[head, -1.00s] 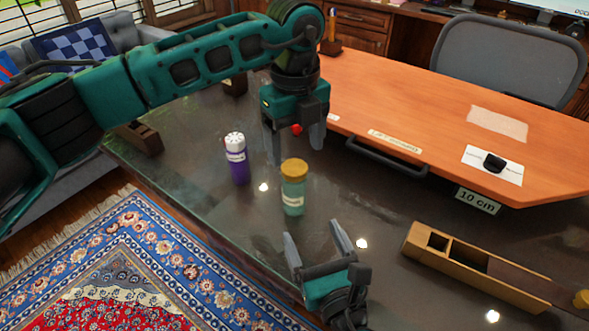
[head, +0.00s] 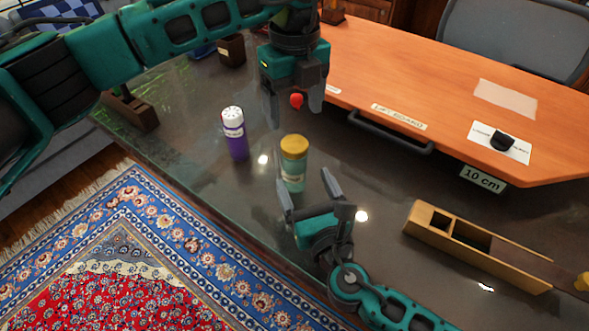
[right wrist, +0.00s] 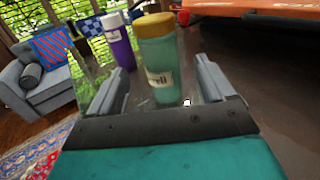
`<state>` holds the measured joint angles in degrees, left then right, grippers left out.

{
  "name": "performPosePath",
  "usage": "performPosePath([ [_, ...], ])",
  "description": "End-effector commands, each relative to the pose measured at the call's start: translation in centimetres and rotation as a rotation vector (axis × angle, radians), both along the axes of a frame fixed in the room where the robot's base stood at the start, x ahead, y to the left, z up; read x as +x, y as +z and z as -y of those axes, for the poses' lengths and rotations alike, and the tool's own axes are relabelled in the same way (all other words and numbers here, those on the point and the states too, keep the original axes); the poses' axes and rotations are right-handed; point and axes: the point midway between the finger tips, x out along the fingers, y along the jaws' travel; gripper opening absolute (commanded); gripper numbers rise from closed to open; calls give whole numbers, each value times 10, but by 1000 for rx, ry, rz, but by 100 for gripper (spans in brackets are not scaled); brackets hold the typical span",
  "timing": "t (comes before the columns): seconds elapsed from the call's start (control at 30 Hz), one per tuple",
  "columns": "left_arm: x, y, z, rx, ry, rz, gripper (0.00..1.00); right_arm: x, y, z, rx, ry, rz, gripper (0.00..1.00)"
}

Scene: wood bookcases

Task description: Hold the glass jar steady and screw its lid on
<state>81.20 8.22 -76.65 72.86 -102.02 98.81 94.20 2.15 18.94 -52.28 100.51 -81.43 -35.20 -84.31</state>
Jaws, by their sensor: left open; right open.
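The glass jar (head: 292,173), greenish with a pale label, stands upright on the dark glossy table. Its yellow lid (head: 294,146) sits on top; I cannot tell how tightly. My left gripper (head: 294,112) is open and empty, pointing down above and behind the jar, apart from the lid. My right gripper (head: 304,181) is open, low at the jar's near side, fingers pointing at it. In the right wrist view the jar (right wrist: 162,75) and lid (right wrist: 155,26) show between the two fingers, with no clear contact; the jar's lowest part is near the gripper's body edge.
A purple bottle with a white cap (head: 234,135) stands left of the jar. A small red object (head: 296,101) shows behind it. An orange raised board (head: 430,95) spans the back right. A wooden compartment box (head: 475,250) lies right. The table's edge is near.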

Motion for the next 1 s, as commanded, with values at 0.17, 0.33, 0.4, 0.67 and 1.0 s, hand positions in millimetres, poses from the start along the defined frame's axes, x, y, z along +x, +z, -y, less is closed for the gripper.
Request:
performPosePath([
  [0.17, 0, 0, 0, 0, 0, 0, 76, 36, 2, -12, 0, 0, 3, 82],
  [0.33, 0, 0, 0, 0, 0, 0, 76, 62, 1, -20, 1, 0, 2, 82],
  [0.4, 0, 0, 0, 0, 0, 0, 76, 70, 1, -23, -1, 0, 1, 82],
  [0.67, 0, 0, 0, 0, 0, 0, 76, 83, 0, -26, 0, 0, 0, 82],
  [1.0, 0, 0, 0, 0, 0, 0, 76, 83, 0, -27, 0, 0, 0, 74],
])
